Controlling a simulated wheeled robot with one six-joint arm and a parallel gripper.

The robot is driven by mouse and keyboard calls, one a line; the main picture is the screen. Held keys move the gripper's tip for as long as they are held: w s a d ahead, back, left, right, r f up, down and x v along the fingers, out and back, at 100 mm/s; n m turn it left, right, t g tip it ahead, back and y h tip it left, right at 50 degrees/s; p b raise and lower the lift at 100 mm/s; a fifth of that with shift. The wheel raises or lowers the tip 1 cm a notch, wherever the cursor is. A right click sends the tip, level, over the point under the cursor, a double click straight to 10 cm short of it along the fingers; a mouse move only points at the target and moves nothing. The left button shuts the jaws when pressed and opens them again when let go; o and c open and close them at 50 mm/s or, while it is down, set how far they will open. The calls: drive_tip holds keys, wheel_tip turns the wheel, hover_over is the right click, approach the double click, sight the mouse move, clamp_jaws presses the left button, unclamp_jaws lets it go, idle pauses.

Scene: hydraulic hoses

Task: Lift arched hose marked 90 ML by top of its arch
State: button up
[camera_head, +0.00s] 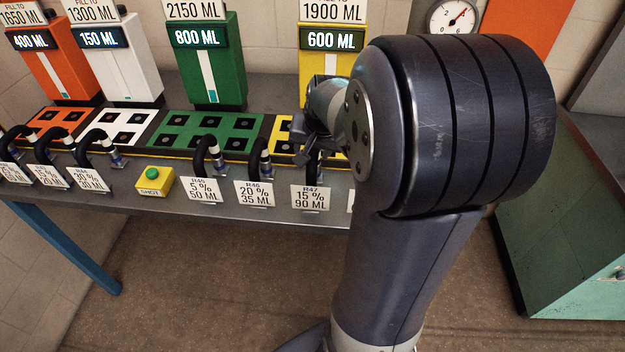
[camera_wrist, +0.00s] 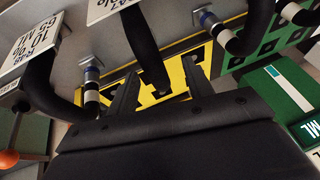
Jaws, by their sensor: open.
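The card reading R47, 15 %, 90 ML (camera_head: 310,198) stands at the bench's front edge in the head view. Its hose there is mostly hidden by my gripper (camera_head: 312,152) and arm. In the wrist view a black arched hose (camera_wrist: 143,42) rises by the middle card (camera_wrist: 104,9), whose text is cut off; by its place it seems to be the 90 ML hose. My gripper (camera_wrist: 159,68) is open, one finger on each side of this hose in the picture. I cannot tell whether either finger touches it.
Neighbouring hoses stand close on both sides: one on the left (camera_wrist: 40,80) and one on the right (camera_wrist: 240,38) in the wrist view. Behind are a yellow socket plate (camera_wrist: 170,92) and a green one (camera_head: 225,128). A yellow box with a green button (camera_head: 155,182) stands further left.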

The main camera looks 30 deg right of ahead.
drive_tip(key=shift+d+p+x, duration=0.2)
drive_tip(key=shift+p+x, duration=0.1)
drive_tip(key=shift+x, duration=1.05)
drive_tip(key=shift+d+p+x, duration=0.15)
drive_tip(key=shift+p+x, duration=0.1)
drive_tip(key=shift+x, duration=1.05)
drive_tip(key=shift+s, duration=0.1)
drive_tip(key=shift+c, duration=0.3)
clamp_jaws()
